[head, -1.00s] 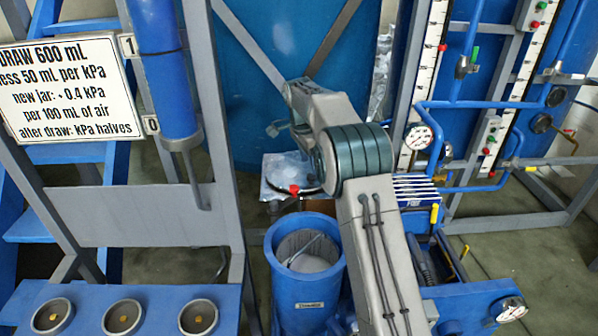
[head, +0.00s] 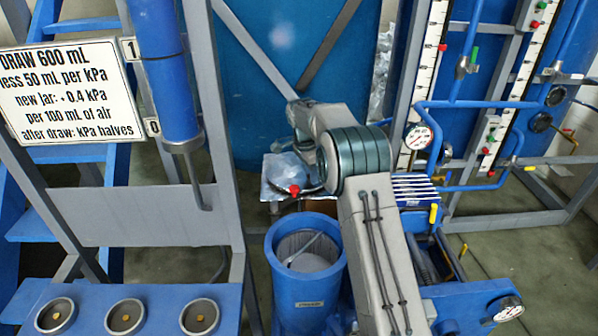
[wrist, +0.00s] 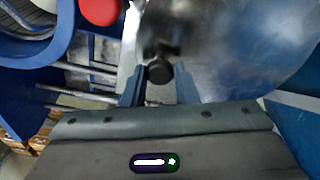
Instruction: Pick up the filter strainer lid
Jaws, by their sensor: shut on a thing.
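In the wrist view, my gripper (wrist: 158,88) is shut on the small black knob (wrist: 158,71) of the filter strainer lid. The lid (wrist: 235,50) looks like a large, glossy, see-through disc spreading to the upper right, tilted in this view. In the head view, a pale clear shape (head: 285,168), which may be the lid, shows left of my wrist above a red knob (head: 293,190). My fingers are hidden behind my arm there. I cannot tell whether the lid is clear of its seat.
A blue open bucket (head: 306,296) stands in front with a rod inside. A grey frame with a blue shelf (head: 150,300) is at left. A red knob (wrist: 100,8) and blue ring (wrist: 45,45) are close to my gripper.

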